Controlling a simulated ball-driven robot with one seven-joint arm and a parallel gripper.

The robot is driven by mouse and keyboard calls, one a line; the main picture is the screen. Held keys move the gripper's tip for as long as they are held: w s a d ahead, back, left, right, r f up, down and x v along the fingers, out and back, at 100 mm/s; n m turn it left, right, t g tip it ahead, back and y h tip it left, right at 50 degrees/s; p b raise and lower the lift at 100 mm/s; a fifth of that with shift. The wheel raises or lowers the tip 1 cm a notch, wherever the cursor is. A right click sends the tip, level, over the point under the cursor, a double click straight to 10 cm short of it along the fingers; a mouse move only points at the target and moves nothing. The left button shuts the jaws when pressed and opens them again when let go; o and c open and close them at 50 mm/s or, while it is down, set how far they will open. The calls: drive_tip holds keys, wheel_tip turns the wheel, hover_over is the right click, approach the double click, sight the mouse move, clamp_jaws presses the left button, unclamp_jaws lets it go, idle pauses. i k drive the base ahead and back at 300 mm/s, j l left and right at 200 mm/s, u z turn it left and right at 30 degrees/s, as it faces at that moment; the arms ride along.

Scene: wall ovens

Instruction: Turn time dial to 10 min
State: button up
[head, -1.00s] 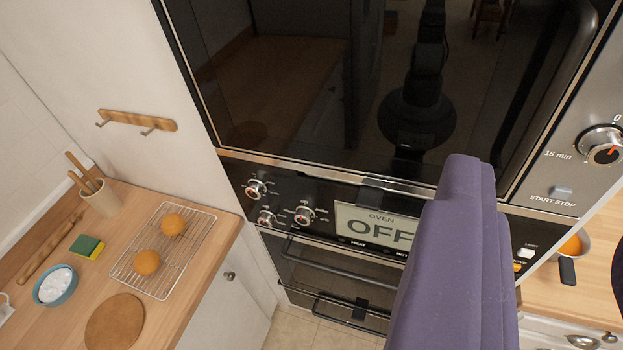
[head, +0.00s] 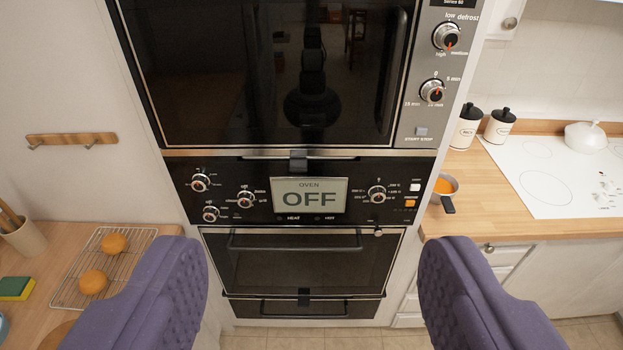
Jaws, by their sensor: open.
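The time dial (head: 433,91) is the lower round knob on the microwave's right-hand panel, with marks 0, 5 min, 10 min and 15 min around it. Its orange-red pointer is small; it seems to point toward the lower right, near the 10 min mark, but I cannot tell exactly. The power dial (head: 447,37) sits above it. The start stop button (head: 421,132) is below. My gripper (head: 317,285) is open and empty, its two purple padded fingers wide apart low in the picture, below and away from the dial.
The oven panel (head: 340,212) below the microwave has several knobs and a display reading OFF. Counters flank the unit: a wire rack (head: 75,281) with two oranges at left, a small pan (head: 446,194) and white hob (head: 560,178) at right.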

sight(432, 91)
drive_tip(key=i+l+u, duration=0.1)
drive_tip(key=i+u, duration=0.15)
drive_tip(key=i, duration=0.2)
drive_tip(key=i+l+u, duration=0.2)
drive_tip(key=i, duration=0.2)
